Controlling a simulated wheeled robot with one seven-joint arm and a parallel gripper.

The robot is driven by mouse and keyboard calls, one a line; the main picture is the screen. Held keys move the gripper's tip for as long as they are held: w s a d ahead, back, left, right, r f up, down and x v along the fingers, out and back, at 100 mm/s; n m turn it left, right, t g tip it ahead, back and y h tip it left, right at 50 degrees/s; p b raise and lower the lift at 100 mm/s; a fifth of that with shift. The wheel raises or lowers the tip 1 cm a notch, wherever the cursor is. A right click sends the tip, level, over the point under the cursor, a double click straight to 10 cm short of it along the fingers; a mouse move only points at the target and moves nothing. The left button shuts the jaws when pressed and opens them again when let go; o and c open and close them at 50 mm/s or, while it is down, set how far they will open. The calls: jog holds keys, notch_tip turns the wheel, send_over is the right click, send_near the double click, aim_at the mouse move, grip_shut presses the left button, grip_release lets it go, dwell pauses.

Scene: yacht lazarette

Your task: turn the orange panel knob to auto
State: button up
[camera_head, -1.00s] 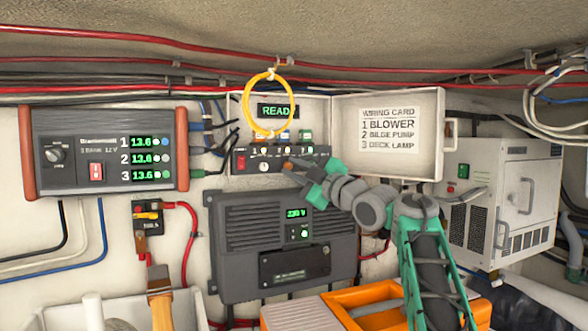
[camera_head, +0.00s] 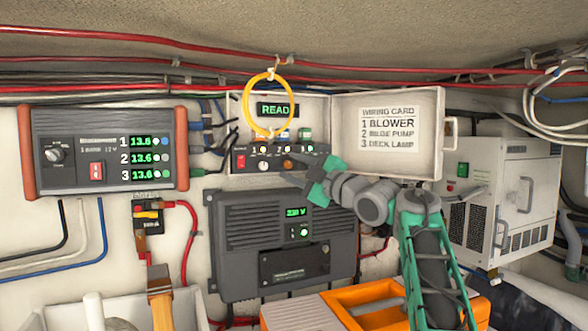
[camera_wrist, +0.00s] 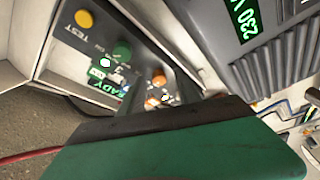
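The orange panel knob (camera_head: 287,164) is on the dark control strip (camera_head: 240,164) under the small green readout (camera_head: 275,110). My gripper (camera_head: 306,174), green and grey, is just right of the knob and a little in front of the strip. Its fingers look apart, with nothing held between them. A pale knob (camera_head: 263,165) sits left of the orange one and a green knob (camera_wrist: 122,52) sits beside it.
A yellow cable loop (camera_head: 246,105) hangs in front of the readout. The open wiring-card door (camera_head: 390,165) is above my arm. A dark 230 V unit (camera_head: 240,240) is below the strip. A yellow TEST button (camera_wrist: 84,19) shows in the wrist view.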

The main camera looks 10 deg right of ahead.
jog(key=b+v, duration=0.4)
jog(key=v, duration=0.3)
jog(key=shift+s+d, duration=0.2)
jog(key=shift+s, duration=0.15)
